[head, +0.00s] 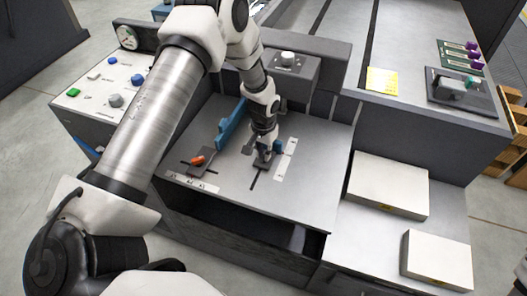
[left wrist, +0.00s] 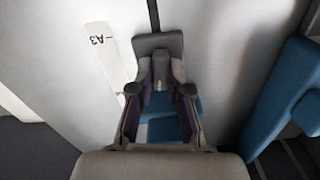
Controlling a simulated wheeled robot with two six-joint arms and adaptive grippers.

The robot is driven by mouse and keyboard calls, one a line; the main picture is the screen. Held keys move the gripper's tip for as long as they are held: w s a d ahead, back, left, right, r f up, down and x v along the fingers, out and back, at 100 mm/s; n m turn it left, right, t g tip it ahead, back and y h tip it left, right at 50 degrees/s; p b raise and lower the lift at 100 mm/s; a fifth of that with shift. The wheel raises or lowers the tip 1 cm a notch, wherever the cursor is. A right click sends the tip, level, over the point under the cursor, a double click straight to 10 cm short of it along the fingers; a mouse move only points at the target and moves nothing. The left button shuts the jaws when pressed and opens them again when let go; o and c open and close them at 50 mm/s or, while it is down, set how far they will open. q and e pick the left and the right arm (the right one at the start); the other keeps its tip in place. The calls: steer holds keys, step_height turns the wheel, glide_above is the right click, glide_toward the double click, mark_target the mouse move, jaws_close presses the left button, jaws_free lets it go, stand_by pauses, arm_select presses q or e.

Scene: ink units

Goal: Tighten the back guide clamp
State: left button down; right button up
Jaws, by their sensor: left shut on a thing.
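My left gripper (head: 265,152) reaches down to the grey deck, on the right side of the blue guide (head: 232,122). In the left wrist view its fingers (left wrist: 160,88) are shut on a narrow grey part standing up from a dark grey clamp block (left wrist: 158,42). The block sits on a dark slot, beside a white scale strip marked A3 (left wrist: 107,52). The blue guide also shows at the right of the wrist view (left wrist: 290,95). The fingers hide much of the clamp. Another clamp with an orange lever (head: 198,160) sits to the left of the guide. My right gripper is out of view.
A control panel with coloured buttons and a gauge (head: 127,37) stands at left. A grey box with a knob (head: 288,58) stands behind the deck. Two pale boxes (head: 388,185) (head: 437,258) lie on a lower shelf at right. The deck's front right is clear.

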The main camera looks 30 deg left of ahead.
arm_select(q)
steer(key=m, duration=0.6)
steer(key=shift+m, duration=0.4)
stand_by(0.3)
steer(key=c, duration=1.1)
jaws_free()
step_height(320, 180, up, 12)
